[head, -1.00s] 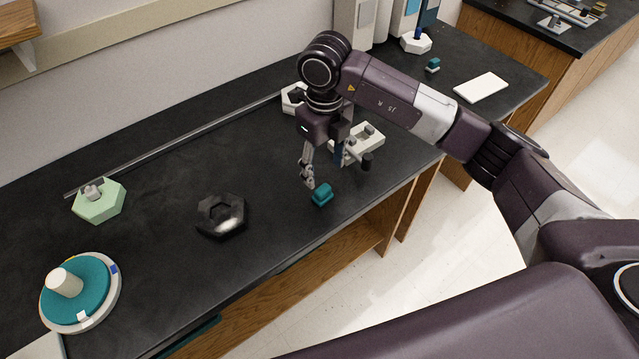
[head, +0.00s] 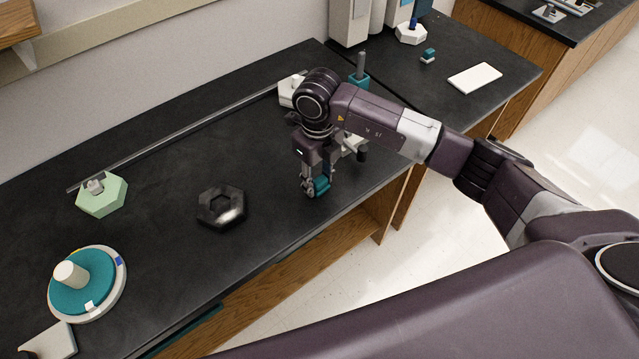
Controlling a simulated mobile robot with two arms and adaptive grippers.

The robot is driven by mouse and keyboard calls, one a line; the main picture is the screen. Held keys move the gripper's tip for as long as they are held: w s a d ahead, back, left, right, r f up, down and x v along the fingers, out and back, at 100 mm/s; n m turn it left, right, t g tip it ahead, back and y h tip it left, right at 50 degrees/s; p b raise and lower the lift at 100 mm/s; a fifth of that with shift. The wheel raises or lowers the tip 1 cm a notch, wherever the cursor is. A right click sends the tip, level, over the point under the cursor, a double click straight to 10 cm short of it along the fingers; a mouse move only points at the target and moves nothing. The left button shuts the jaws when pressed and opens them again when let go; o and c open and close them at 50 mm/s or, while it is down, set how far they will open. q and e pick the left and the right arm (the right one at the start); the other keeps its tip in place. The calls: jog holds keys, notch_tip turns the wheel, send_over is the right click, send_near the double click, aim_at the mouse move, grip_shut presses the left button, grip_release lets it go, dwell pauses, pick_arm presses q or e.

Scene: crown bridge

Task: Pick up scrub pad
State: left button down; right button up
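The scrub pad appears to be the small teal block (head: 321,187) on the black bench near its front edge, in the head view. My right gripper (head: 317,186) points down at it, with the fingers low around the block. The fingers partly cover the block, and I cannot tell whether they are closed on it. The block looks to be still at bench height. My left gripper is not in view.
A dark hexagonal ring (head: 221,208), a green hexagonal block (head: 102,194) and a teal disc with a white post (head: 82,284) stand to the left. A long grey rod (head: 180,137) lies behind. A white device (head: 353,146) is close to the right of my gripper.

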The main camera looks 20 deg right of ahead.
aim_at(318, 178)
jog(key=c, duration=0.5)
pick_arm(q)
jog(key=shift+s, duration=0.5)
